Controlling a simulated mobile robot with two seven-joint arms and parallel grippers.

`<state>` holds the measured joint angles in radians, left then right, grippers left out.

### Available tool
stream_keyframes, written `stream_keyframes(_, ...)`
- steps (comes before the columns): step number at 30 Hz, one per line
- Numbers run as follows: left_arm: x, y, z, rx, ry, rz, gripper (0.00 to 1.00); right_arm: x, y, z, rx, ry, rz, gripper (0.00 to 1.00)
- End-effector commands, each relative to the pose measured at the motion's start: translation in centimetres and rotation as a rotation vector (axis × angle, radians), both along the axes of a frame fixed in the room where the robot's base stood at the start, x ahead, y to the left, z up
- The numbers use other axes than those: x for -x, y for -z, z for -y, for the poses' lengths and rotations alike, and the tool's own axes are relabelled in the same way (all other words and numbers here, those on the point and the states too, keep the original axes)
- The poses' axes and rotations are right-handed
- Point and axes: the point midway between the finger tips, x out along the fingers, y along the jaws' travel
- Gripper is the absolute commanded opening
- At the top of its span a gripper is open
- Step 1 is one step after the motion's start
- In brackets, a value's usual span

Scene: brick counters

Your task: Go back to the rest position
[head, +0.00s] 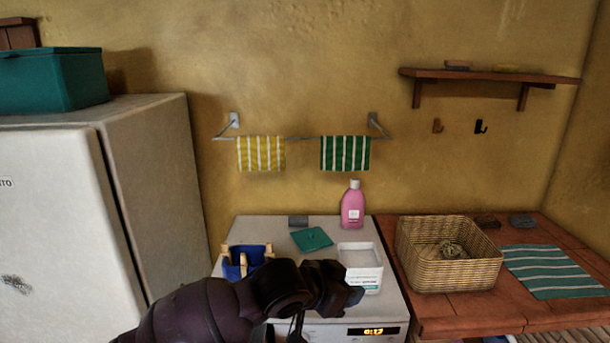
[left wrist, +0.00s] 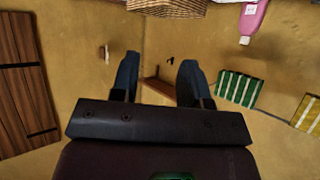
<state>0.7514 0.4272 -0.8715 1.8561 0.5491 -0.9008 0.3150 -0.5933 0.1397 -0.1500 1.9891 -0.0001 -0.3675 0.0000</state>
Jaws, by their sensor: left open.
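My left gripper (head: 345,288) comes in from the lower left over the front of the white appliance (head: 310,331). Its dark end overlaps the lower part of a white tub (head: 360,258) in the head view; I cannot tell whether they touch. In the left wrist view my left gripper (left wrist: 158,72) shows two dark blue fingers set well apart. It is open, with nothing held between them. My right gripper is in neither view.
A blue container with clothespins (head: 245,262), a green cloth (head: 312,239) and a pink bottle (head: 352,205) stand or lie on the appliance. A wicker basket (head: 450,270) and striped cloth (head: 553,270) are on the brick counter. A fridge (head: 150,180) stands left.

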Motion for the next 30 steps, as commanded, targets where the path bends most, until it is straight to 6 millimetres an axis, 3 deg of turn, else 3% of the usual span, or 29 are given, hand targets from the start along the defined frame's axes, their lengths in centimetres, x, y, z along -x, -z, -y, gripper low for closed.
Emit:
stream_keyframes(7, -1.1, -0.6, -3.9, 0.182, -0.088, 0.230, 0.42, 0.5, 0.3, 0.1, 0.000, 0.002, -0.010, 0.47)
stream_keyframes(14, -1.1, 1.9, -10.6, 0.236, -0.255, 0.364, 0.42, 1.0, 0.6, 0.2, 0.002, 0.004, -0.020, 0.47)
stream_keyframes(23, 2.3, 8.7, -20.7, 0.191, -0.507, 0.396, 0.42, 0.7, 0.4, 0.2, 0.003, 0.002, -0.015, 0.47)
stream_keyframes(30, 8.4, 16.1, -28.6, 0.103, -0.709, 0.289, 0.42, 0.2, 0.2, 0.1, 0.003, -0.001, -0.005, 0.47)
